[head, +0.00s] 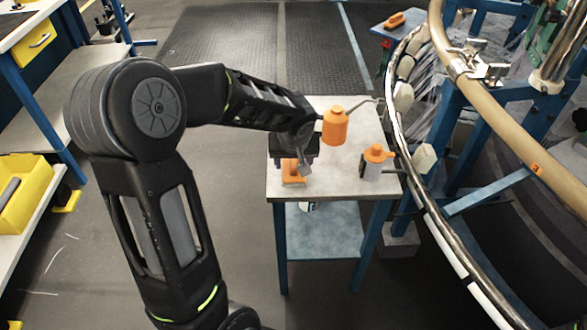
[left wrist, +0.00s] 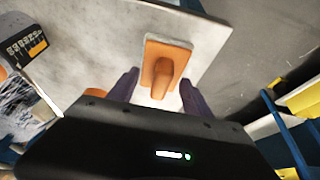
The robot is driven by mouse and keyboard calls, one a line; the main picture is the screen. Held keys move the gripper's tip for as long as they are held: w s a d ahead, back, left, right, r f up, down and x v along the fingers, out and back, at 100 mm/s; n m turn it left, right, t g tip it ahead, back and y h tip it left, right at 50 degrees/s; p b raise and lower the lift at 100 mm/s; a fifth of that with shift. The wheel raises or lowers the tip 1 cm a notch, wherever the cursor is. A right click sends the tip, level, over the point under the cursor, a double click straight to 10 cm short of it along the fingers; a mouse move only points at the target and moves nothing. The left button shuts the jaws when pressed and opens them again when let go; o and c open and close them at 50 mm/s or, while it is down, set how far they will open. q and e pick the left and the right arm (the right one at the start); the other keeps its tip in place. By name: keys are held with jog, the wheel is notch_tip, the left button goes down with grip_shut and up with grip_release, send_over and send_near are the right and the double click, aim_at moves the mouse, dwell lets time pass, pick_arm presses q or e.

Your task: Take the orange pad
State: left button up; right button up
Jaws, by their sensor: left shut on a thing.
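The orange pad (head: 292,176) is at the near left part of the small grey-topped table (head: 330,188). In the left wrist view the pad (left wrist: 163,66) shows an orange block with a raised handle and a pale edge. My left gripper (head: 303,166) comes down over it from above. Its two dark fingers (left wrist: 158,92) lie either side of the handle, and it is shut on the pad. I cannot tell whether the pad touches the table. The arm's wrist hides part of it. My right gripper is not in view.
An orange oil can (head: 335,127) and a grey bottle with an orange top (head: 374,163) stand close by on the right. The loom's curved rail (head: 408,150) runs past the table's right side. Another orange pad (head: 396,19) lies on a blue table behind.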

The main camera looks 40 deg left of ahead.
pick_arm(q)
jog(key=c, duration=0.7)
jog(key=shift+r, duration=0.1)
notch_tip(320, 180, up, 10)
jog(key=shift+f+p, duration=0.1)
jog(key=shift+p, duration=0.5)
